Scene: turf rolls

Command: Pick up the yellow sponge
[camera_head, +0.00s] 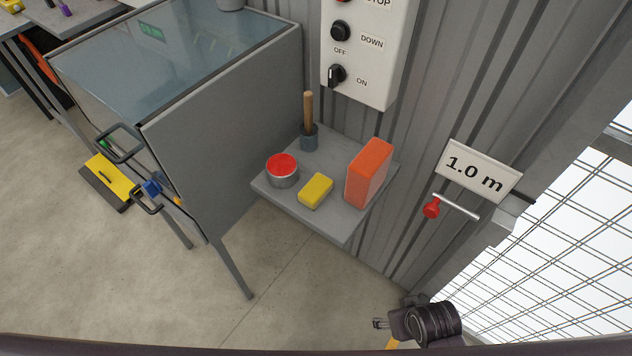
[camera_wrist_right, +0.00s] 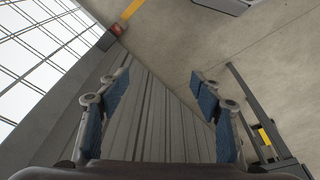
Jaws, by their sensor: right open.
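The yellow sponge (camera_head: 316,191) is a small block lying on a grey wall shelf (camera_head: 342,224) in the head view. It lies between a tin with a red top on its left and an orange block on its right. My right gripper (camera_head: 380,324) is at the bottom right of the head view, apart from the shelf and nearer to me than the sponge. In the right wrist view its two blue-padded fingers (camera_wrist_right: 160,95) are spread apart with nothing between them. The sponge does not show in the right wrist view. My left gripper is in neither view.
The shelf also holds the red-topped tin (camera_head: 282,170), a wooden-handled tool in a dark cup (camera_head: 309,134) and the orange block (camera_head: 368,173). A grey-sided table (camera_head: 222,130) stands close on the left. A control box (camera_head: 366,50) hangs above. Floor before the shelf is clear.

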